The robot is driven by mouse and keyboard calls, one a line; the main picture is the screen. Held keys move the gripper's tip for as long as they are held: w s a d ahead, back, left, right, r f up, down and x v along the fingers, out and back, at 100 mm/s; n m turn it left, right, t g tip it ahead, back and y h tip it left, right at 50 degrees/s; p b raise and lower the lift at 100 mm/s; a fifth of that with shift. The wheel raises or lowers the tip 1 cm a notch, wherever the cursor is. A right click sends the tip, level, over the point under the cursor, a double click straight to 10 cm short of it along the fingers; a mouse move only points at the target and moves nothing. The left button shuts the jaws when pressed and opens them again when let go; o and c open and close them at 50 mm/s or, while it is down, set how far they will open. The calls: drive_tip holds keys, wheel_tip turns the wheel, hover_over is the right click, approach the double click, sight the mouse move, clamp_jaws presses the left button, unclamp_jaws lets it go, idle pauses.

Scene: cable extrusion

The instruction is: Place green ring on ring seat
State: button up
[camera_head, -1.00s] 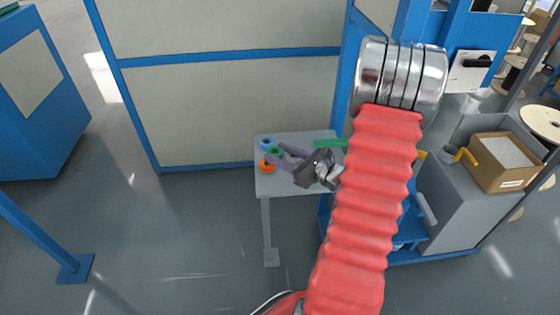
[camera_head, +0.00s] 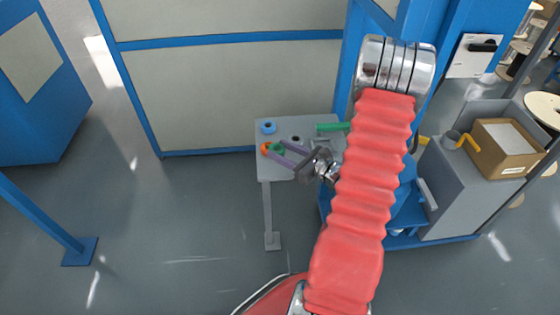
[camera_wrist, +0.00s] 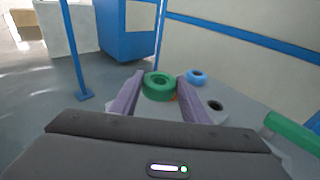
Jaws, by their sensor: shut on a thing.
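The green ring (camera_wrist: 159,87) is between the two purple fingers of my gripper (camera_wrist: 156,92) in the wrist view, and the fingers are shut on it. In the head view the green ring (camera_head: 277,148) shows at the fingertips of my gripper (camera_head: 276,151), over the small grey table. An orange ring (camera_head: 265,148) is just left of it, mostly hidden behind the fingers in the wrist view. A blue ring (camera_head: 268,127) lies on the table behind it. A dark round hole or seat (camera_head: 296,139) shows on the table; I cannot tell whether it is the ring seat.
The grey table (camera_head: 300,125) stands by a panelled wall. A green cylinder (camera_head: 332,127) lies at its back right and also shows in the wrist view (camera_wrist: 292,133). A grey cabinet with a cardboard box (camera_head: 506,147) stands to the right. The floor on the left is open.

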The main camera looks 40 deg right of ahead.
drive_tip(key=shift+f, duration=2.05)
drive_tip(key=shift+f, duration=0.1)
drive_tip(key=o, duration=1)
drive_tip(key=v, duration=1.2)
